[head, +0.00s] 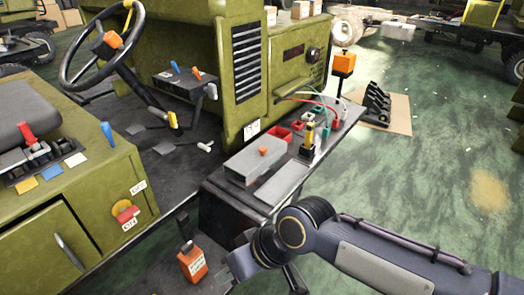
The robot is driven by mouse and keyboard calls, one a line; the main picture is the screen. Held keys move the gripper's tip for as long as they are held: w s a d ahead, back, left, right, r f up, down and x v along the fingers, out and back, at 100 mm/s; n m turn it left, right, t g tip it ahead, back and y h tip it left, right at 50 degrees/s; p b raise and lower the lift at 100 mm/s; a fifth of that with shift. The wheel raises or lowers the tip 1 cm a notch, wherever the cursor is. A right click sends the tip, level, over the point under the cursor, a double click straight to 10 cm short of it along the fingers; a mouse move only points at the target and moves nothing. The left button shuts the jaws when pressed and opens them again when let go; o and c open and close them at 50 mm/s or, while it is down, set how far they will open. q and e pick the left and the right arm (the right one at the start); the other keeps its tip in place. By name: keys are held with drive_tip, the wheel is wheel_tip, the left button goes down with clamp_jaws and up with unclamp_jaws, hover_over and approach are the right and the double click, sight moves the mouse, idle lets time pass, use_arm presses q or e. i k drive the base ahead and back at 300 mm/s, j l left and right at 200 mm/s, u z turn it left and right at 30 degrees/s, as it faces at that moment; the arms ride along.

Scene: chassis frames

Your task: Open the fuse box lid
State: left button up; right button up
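My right arm comes in from the lower right. Its wrist and gripper (243,266) are below and in front of the shelf, apart from the box. The fingers are not clearly seen. My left gripper is not in view.
Behind the box stand red and green terminals with wires (322,105) and a yellow-black lever (309,138). The green vehicle panel (300,60) rises behind. An orange-black object (191,262) stands lower left. The floor on the right is mostly clear.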

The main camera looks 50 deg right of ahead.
sight(254, 159)
drive_tip(key=z, duration=1.55)
drive_tip(key=i+l+u, duration=0.1)
drive_tip(key=u, duration=0.3)
drive_tip(key=i+l+u, duration=0.1)
drive_tip(key=u, duration=0.3)
drive_tip(key=l+u, duration=0.25)
drive_tip(key=u, duration=0.2)
drive_tip(key=l+u, duration=0.5)
drive_tip(key=l, duration=1.9)
drive_tip(key=i, duration=0.05)
